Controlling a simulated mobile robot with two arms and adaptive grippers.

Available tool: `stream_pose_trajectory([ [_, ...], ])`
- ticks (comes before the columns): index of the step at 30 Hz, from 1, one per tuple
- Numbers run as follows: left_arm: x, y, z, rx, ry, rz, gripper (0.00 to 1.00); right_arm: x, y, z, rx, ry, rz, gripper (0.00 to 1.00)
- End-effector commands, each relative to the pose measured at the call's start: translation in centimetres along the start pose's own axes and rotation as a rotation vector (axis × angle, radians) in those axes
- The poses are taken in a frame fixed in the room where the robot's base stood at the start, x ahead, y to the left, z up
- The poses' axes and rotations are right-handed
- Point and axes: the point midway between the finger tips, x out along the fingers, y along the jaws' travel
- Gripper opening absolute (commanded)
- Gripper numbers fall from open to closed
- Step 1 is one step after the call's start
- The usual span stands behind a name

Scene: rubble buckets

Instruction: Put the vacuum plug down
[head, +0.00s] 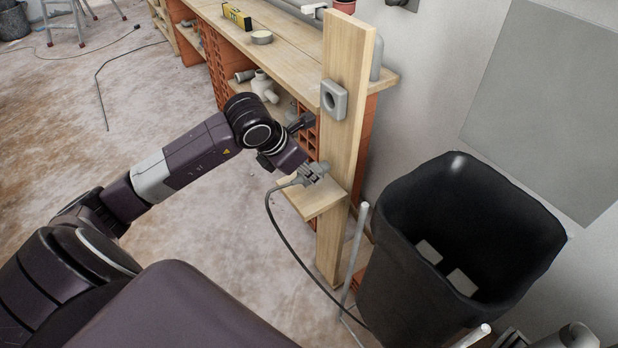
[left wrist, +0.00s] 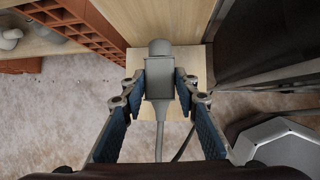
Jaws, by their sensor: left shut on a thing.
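The vacuum plug (left wrist: 159,78) is a grey block with a round front end, and a grey cord runs back from it in the left wrist view. My left gripper (head: 312,174) is shut on the plug, with its blue-padded fingers (left wrist: 160,84) on both sides of it. In the head view the plug (head: 290,183) is partly hidden by the gripper. It is just above or on a small wooden shelf (head: 318,203) fixed to an upright board; I cannot tell whether it touches.
A grey socket (head: 334,99) sits higher on the upright wooden board (head: 346,60). A black bin (head: 400,230) stands to the right, with pale blocks inside. A wooden workbench (head: 290,50) on brick supports is behind. The plug's cable (head: 290,245) hangs down towards the floor.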

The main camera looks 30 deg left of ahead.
Motion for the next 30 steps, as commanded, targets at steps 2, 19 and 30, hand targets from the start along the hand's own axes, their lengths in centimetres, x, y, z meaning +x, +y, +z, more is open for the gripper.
stream_pose_trajectory([
  [2, 1.2, -0.3, -0.8, -0.003, 0.004, -0.004, 0.0, -0.5, 0.1, -0.3, 0.001, 0.005, 0.002, 0.4],
  [19, 2.9, -0.4, -1.3, 0.0, 0.0, -0.001, 0.0, -1.8, 0.1, -0.9, 0.002, 0.013, 0.002, 0.4],
  [30, 2.8, -0.4, -1.3, 0.0, 0.001, -0.001, 0.46, -1.8, 0.1, -0.8, 0.002, 0.012, 0.002, 0.4],
])
